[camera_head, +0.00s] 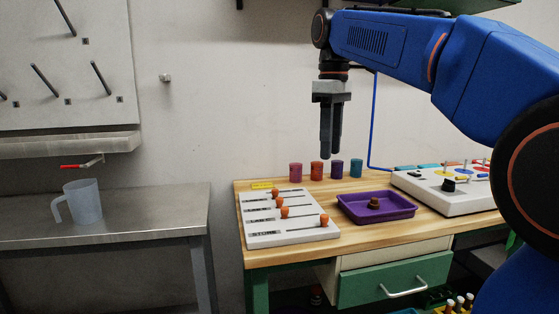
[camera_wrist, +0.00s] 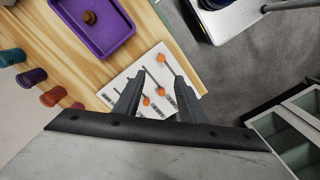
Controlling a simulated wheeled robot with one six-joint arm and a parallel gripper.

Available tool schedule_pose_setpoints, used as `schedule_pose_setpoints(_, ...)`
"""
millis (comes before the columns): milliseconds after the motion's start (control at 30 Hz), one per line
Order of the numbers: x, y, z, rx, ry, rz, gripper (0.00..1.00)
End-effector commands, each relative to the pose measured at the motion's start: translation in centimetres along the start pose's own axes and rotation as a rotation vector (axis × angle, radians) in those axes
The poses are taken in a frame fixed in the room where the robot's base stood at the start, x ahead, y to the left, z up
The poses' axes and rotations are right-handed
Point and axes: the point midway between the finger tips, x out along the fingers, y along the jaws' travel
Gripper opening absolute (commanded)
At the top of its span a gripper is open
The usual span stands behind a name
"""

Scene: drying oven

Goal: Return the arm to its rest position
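My blue arm (camera_head: 400,42) reaches in from the right in the head view, above the wooden table. My gripper (camera_head: 330,152) hangs from it, fingers pointing down, in the air above the tabletop and in front of the wall. In the wrist view, my gripper (camera_wrist: 160,77) shows a gap between its two dark fingers, with nothing held. The white board with orange sliders (camera_head: 290,232) is below, and shows between and around the fingers in the wrist view (camera_wrist: 125,78).
A purple tray (camera_head: 350,212) holds a small brown object (camera_head: 375,203). Several coloured cups (camera_head: 316,171) stand along the back. A white control panel (camera_head: 450,203) is at the right. A metal bench (camera_head: 140,215) with a clear jug (camera_head: 85,203) is at the left. Air around my gripper is free.

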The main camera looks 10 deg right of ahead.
Motion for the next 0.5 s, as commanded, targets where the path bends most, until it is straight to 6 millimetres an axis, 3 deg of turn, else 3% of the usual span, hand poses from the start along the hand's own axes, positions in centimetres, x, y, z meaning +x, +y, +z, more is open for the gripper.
schedule_pose_setpoints(233,2.2,-1.5,2.0,0.074,0.03,0.026,0.37)
schedule_pose_setpoints(500,8.9,-4.9,6.3,0.262,0.113,0.08,0.37)
